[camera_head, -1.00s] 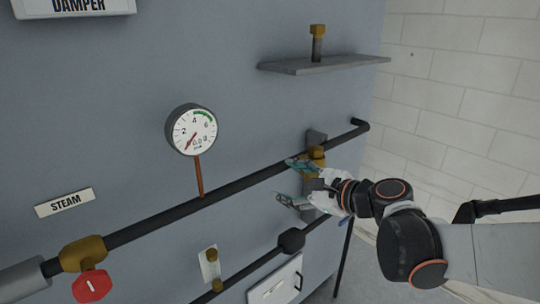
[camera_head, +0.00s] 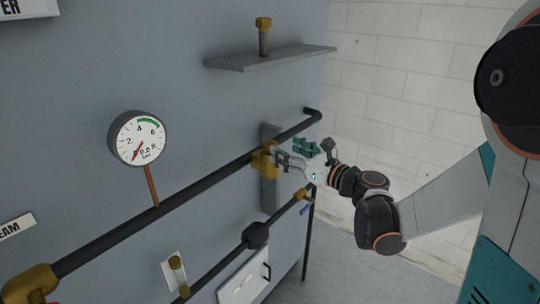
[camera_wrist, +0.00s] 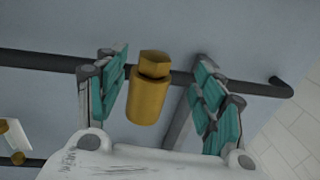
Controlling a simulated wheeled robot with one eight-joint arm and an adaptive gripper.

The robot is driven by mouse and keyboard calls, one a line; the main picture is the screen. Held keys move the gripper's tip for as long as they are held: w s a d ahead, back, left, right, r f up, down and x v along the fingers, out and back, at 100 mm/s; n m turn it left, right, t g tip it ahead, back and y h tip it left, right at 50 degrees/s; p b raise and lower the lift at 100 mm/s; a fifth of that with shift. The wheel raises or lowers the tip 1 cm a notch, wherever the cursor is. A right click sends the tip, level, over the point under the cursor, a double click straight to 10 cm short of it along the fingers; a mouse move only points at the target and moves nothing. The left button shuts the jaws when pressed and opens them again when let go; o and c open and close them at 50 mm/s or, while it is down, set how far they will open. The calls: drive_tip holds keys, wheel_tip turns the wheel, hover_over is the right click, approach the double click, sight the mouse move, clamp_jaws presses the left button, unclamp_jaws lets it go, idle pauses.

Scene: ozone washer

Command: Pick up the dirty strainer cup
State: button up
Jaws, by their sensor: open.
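A brass fitting (camera_head: 262,160) with a hex end sits on the upper black pipe in the head view. In the wrist view a brass body with a hex end (camera_wrist: 150,90) stands between my fingers. I cannot tell whether a dirty strainer cup is inside it. My gripper (camera_head: 287,157) is open at the fitting's right side, and its teal-padded fingers (camera_wrist: 160,62) stand apart on both sides of the brass body with visible gaps. A brass-headed part with a dark cylindrical stem (camera_head: 263,38) stands upright on the grey shelf.
The grey shelf (camera_head: 225,63) juts from the blue-grey wall above the gripper. A gauge (camera_head: 137,138) with its needle near 0 stands left. The upper black pipe (camera_head: 110,232) and a lower pipe (camera_head: 222,265) cross the wall. A white box (camera_head: 243,280) hangs below.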

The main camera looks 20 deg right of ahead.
sight(270, 142)
drive_tip(key=shift+a+b+x, duration=0.25)
drive_tip(key=shift+b+x, duration=0.15)
drive_tip(key=shift+x, duration=3.2)
drive_tip(key=shift+s+f, duration=0.1)
drive_tip(key=shift+s, duration=0.15)
drive_tip(key=c, duration=1.2)
